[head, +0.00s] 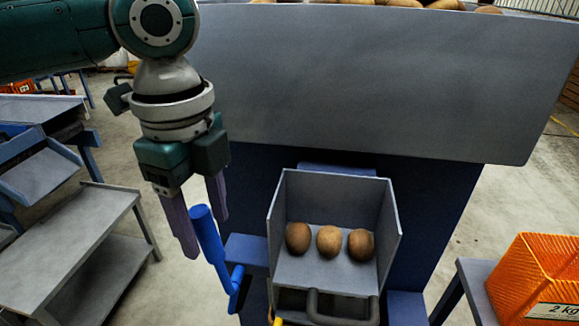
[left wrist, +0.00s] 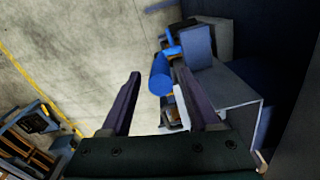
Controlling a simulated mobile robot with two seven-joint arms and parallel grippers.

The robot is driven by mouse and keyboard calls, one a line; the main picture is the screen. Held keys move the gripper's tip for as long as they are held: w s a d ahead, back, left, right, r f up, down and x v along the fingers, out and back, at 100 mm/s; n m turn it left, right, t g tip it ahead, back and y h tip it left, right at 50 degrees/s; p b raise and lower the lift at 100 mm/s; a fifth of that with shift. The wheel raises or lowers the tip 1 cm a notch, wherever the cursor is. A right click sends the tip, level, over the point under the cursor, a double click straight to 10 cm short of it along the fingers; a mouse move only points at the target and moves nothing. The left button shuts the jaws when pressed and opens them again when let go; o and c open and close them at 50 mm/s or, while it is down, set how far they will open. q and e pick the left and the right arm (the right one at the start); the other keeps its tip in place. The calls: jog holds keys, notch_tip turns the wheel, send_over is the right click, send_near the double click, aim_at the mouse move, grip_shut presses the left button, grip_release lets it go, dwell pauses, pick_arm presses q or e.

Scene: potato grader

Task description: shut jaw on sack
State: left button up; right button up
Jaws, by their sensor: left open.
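A blue lever (head: 213,248) with a thick round grip stands tilted at the left side of the grey outlet chute (head: 390,226). My left gripper (head: 206,236) is open, points down and has its two purple fingers near the top of the lever's grip. In the left wrist view the blue grip (left wrist: 160,76) appears between the open fingers (left wrist: 158,76), with a gap on each side. I cannot tell whether it is within finger depth. The sack and the jaw cannot be clearly made out below the chute. My right gripper is not in view.
Three potatoes (head: 329,242) lie in the chute, with a dark bent handle (head: 314,306) at its front. A big grey hopper panel (head: 380,80) stands behind. An orange crate (head: 535,275) is at the right, and a grey table (head: 75,235) at the left.

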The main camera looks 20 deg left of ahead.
pick_arm(q)
jog(key=shift+f, duration=1.05)
jog(key=shift+c, duration=0.4)
grip_shut()
jog(key=shift+r, duration=0.1)
